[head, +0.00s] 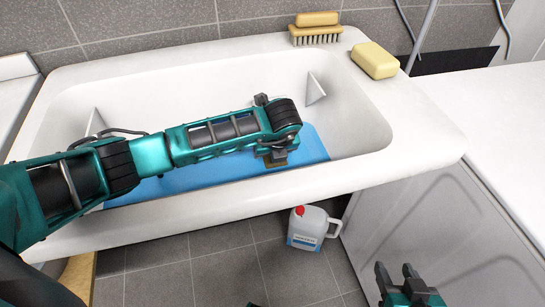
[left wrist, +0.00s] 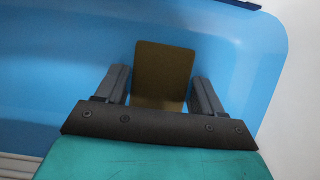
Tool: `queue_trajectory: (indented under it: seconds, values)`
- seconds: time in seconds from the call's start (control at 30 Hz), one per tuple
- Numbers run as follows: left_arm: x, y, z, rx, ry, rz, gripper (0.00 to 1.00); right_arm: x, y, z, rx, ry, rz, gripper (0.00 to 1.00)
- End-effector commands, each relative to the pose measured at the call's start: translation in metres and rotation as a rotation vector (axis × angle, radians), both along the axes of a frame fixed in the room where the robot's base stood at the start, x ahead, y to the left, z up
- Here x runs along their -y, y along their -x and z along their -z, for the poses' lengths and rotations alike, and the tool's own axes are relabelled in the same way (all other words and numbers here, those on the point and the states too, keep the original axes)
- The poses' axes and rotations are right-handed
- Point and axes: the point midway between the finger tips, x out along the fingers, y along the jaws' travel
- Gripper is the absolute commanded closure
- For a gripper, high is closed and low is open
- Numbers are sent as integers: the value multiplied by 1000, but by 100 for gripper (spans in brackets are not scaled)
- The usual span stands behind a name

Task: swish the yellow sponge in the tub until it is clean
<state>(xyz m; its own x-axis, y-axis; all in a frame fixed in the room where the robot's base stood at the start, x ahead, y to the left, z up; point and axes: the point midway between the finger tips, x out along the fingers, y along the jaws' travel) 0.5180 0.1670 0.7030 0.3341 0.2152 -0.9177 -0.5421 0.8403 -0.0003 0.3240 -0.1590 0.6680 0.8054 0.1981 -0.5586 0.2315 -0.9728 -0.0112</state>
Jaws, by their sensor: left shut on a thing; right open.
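The blue tub (head: 312,146) stands inside a white sink, partly hidden by my left arm. My left gripper (head: 273,153) reaches down into it near its right end. It is shut on the sponge (head: 276,161), which looks dull brownish yellow. In the left wrist view the sponge (left wrist: 163,72) sits between the two fingers, with the blue tub (left wrist: 60,70) around it. I cannot tell how deep the sponge is or where any water surface lies. My right gripper (head: 398,270) is open and empty, low at the right, outside the sink.
On the white sink's (head: 230,205) back rim lie a scrubbing brush (head: 316,37) and a pale yellow block (head: 375,60). A white jug (head: 308,228) with a red cap stands on the tiled floor. A white worktop (head: 490,120) lies at right.

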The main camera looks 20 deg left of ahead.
Motion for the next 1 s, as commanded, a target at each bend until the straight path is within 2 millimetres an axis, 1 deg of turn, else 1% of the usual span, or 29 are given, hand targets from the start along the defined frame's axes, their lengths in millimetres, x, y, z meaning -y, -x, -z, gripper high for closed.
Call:
queue_trajectory:
  seconds: [0.03,0.27,0.37,0.8,1.0]
  values:
    - [13,8,12,-17,17,14,57,0,0,6,0,0,0,49]
    - [13,7,10,-16,16,14,57,0,0,4,0,1,-1,49]
    - [13,7,3,-16,16,14,57,1,0,-2,0,3,-2,49]
    - [10,6,-48,-11,13,11,57,3,1,-38,0,12,-8,49]
    - [9,5,-66,-11,11,10,57,3,1,-52,0,12,-8,49]
